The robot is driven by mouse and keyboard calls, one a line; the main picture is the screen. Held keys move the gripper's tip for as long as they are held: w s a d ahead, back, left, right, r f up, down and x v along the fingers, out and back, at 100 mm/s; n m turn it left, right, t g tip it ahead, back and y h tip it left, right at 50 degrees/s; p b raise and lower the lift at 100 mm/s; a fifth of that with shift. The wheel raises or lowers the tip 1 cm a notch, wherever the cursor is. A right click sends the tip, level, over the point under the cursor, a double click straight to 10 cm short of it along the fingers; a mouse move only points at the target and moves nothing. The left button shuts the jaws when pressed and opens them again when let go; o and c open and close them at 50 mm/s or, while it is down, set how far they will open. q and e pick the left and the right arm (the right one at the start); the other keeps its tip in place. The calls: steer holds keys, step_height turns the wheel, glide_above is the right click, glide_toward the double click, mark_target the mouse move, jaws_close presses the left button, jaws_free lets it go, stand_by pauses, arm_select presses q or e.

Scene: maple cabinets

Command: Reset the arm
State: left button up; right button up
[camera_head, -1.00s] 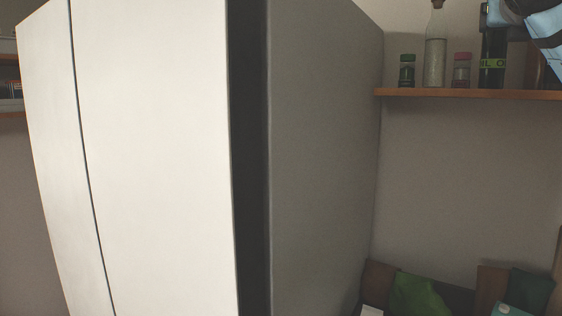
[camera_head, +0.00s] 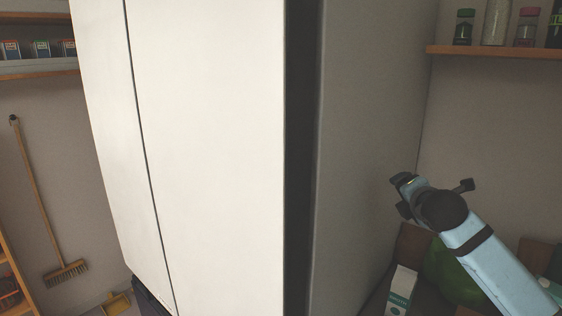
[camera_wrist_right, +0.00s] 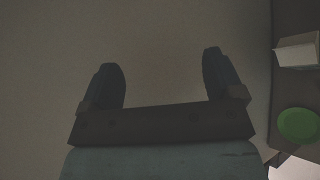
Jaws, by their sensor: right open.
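My right gripper (camera_head: 422,190) is in the lower right of the head view, on a light-blue arm that comes in from the lower right corner. It appears in front of the shaded side of the tall white cabinet (camera_head: 205,150). The right wrist view shows its two dark fingers (camera_wrist_right: 162,70) spread apart with nothing between them. A plain, dim surface fills most of that view beyond the fingers. My left gripper is not in either view.
A wooden shelf (camera_head: 495,51) with jars and a bottle is at the upper right. A white carton (camera_head: 400,290) and a green item (camera_head: 452,275) sit below my right arm. A broom (camera_head: 42,205) hangs on the left wall, with a yellow dustpan (camera_head: 116,303) below.

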steer(key=s+a+f+m+g+y, duration=0.1)
steer(key=s+a+f+m, duration=0.3)
steer(key=f, duration=0.6)
steer(key=s+a+f+m+g+y, duration=0.1)
steer(key=s+f+m+y, duration=0.1)
steer(key=s+f, duration=0.6)
steer(key=s+a+f+m+y, duration=0.1)
steer(key=s+a+f+m, duration=0.2)
steer(key=f, duration=0.9)
steer(key=s+f+m, duration=0.4)
steer(key=s+f, duration=0.1)
steer(key=s, duration=0.3)
steer(key=s+a+f+m+g, duration=0.1)
steer(key=s+f+m, duration=0.3)
steer(key=s, duration=0.4)
steer(key=s+f+m, duration=0.3)
steer(key=s+f, duration=0.2)
steer(key=s, duration=0.3)
steer(key=shift+a+f+m, duration=0.3)
steer(key=shift+a+m, duration=0.1)
steer(key=shift+s, duration=0.1)
